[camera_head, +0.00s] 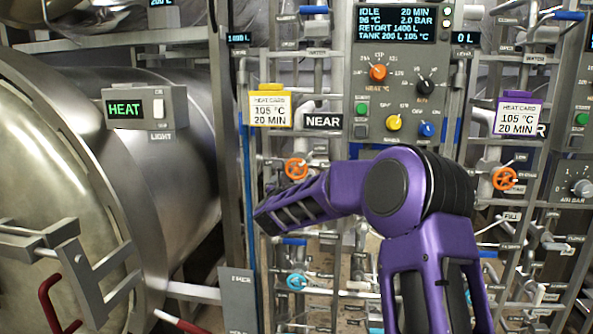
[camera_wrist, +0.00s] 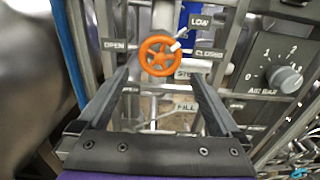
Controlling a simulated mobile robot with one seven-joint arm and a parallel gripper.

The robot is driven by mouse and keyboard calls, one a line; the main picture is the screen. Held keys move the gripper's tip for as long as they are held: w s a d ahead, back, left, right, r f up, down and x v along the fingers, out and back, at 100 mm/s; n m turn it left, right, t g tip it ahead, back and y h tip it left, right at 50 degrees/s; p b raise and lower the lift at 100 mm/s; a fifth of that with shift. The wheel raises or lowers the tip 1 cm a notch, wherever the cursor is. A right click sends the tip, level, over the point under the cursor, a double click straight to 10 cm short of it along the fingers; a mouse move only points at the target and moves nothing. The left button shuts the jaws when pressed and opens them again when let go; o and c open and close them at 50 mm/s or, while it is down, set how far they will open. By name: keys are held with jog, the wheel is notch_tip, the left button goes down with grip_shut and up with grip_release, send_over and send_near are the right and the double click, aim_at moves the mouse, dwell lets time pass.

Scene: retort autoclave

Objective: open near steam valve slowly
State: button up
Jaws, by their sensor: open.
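The near steam valve is an orange handwheel (camera_head: 296,168) below and left of the NEAR sign (camera_head: 323,121). In the wrist view the wheel (camera_wrist: 160,54) is upright, with OPEN at its left, CLOSED at its right and LOW at upper right. A white mark on its rim is at the upper right, towards LOW and CLOSED. My gripper (camera_wrist: 161,76) is open and empty, its fingers spread below and to either side of the wheel. I see no contact; the gap in depth is unclear.
Another orange wheel (camera_head: 505,178) is at right. A blue wheel (camera_head: 296,281) sits lower down. The retort drum (camera_head: 160,190) fills the left. An air bar knob (camera_wrist: 287,79) is right of the fingers, and a blue pipe (camera_wrist: 69,52) runs at left. The control panel (camera_head: 403,75) reads IDLE.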

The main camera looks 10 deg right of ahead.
aim_at(296, 172)
jog(key=p+x, duration=0.1)
jog(key=x, duration=0.6)
jog(key=shift+w, duration=0.2)
jog(key=c, duration=1.1)
jog(key=shift+c, duration=0.2)
